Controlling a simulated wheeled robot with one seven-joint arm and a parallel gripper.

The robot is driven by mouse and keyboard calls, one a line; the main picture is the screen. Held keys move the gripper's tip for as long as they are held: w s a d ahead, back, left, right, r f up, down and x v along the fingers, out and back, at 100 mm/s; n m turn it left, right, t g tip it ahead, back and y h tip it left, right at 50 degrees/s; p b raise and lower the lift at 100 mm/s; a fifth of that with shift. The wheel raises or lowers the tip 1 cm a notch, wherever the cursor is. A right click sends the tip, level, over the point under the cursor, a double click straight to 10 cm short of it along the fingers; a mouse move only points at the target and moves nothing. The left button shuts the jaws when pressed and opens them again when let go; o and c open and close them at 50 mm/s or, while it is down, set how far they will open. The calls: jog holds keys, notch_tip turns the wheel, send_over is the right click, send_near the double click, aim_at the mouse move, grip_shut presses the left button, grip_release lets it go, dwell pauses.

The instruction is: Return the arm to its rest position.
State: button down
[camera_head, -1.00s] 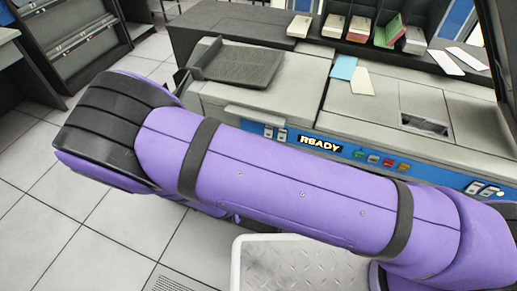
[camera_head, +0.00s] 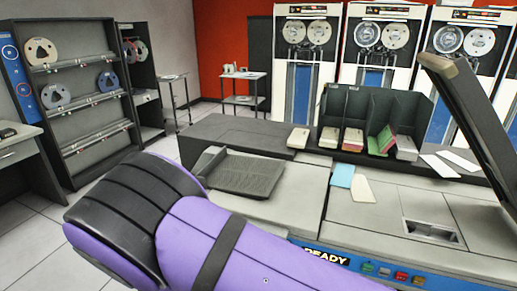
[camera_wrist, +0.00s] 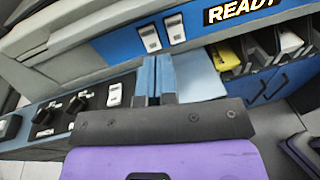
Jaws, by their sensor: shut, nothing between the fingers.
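My purple arm (camera_head: 230,245) crosses the lower left of the head view, its black-ribbed joint (camera_head: 135,205) in front of the card machine (camera_head: 262,210). My gripper (camera_wrist: 156,75) shows in the wrist view, its two narrow fingers together with nothing between them. It points toward the machine's blue front panel with white switches (camera_wrist: 160,38). In the head view my gripper is out of frame. Whether the fingers touch the panel cannot be told.
The machine carries a dark ribbed tray (camera_head: 240,172), a blue card (camera_head: 342,176), a cream card (camera_head: 363,188) and a raised dark lid (camera_head: 470,115). A card rack (camera_head: 372,125) stands behind. Tape drives (camera_head: 380,65) line the back; a reel shelf (camera_head: 75,90) stands left.

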jog(key=d+r+m+g, duration=0.6)
jog(key=d+r+m, duration=0.35)
jog(key=r, duration=0.35)
jog(key=d+r+m+g, duration=0.75)
jog(key=d+r, duration=0.35)
jog(key=r, duration=0.2)
jog(key=s+d+r+m+t+y, duration=0.2)
jog(key=s+d+r+m+y, duration=0.2)
jog(key=s+r, duration=0.4)
jog(key=s+d+r+m+t+y, duration=0.2)
jog(key=s+d+r+m, duration=0.3)
jog(key=s+r+m, duration=0.3)
jog(key=shift+s+d+r+y, duration=0.4)
jog(key=shift+s+y, duration=0.5)
jog(key=shift+s, duration=0.15)
jog(key=shift+f, duration=0.1)
